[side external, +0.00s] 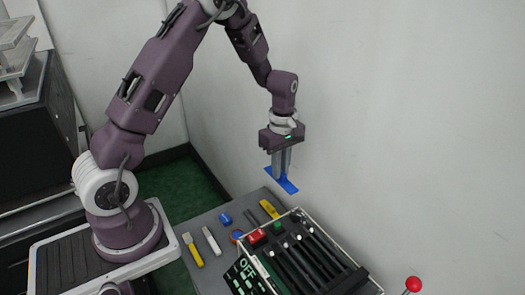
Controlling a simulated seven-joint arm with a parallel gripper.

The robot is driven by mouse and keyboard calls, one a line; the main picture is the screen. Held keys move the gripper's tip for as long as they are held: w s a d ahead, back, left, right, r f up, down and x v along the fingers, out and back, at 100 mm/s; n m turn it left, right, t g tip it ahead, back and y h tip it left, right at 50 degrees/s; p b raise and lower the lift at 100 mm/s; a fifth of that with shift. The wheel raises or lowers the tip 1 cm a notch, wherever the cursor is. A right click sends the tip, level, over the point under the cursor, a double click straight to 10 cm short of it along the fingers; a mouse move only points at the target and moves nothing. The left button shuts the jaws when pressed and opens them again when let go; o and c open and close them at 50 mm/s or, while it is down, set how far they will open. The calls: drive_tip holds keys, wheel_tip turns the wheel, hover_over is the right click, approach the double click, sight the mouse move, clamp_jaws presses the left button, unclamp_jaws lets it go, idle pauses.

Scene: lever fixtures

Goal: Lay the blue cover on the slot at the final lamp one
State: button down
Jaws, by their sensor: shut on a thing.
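The blue cover (290,186) is a thin flat blue plate, held in the air above the grey table. My gripper (281,166) points down and is shut on the cover, whose ends stick out on both sides of the fingers. The slotted fixture (312,258) lies below and to the right of the cover, with several long dark slots and small pale knobs near their far ends. A red block-like part (256,237) and a green one (277,225) sit at its left edge. I cannot tell which parts are lamps or whether any is lit.
On the grey table (188,226) lie a yellow-and-white stick (193,250), a white stick (212,241), a blue block (225,219), a round blue-and-orange piece (237,236) and a yellow piece (269,208). A red ball knob (413,284) stands at lower right. A wall is behind.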

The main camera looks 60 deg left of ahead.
drive_tip(key=s+d, duration=0.5)
drive_tip(key=d, duration=0.4)
drive_tip(key=s+d, duration=0.5)
drive_tip(key=d, duration=0.5)
wheel_tip(320, 180, down, 5)
drive_tip(key=shift+s+r, duration=0.1)
drive_tip(key=shift+s, duration=0.05)
drive_tip(key=shift+f, duration=2.95)
drive_tip(key=shift+a+f, duration=0.1)
drive_tip(key=shift+f, duration=1)
drive_tip(key=c, duration=1.3)
unclamp_jaws()
drive_tip(key=shift+c, duration=0.2)
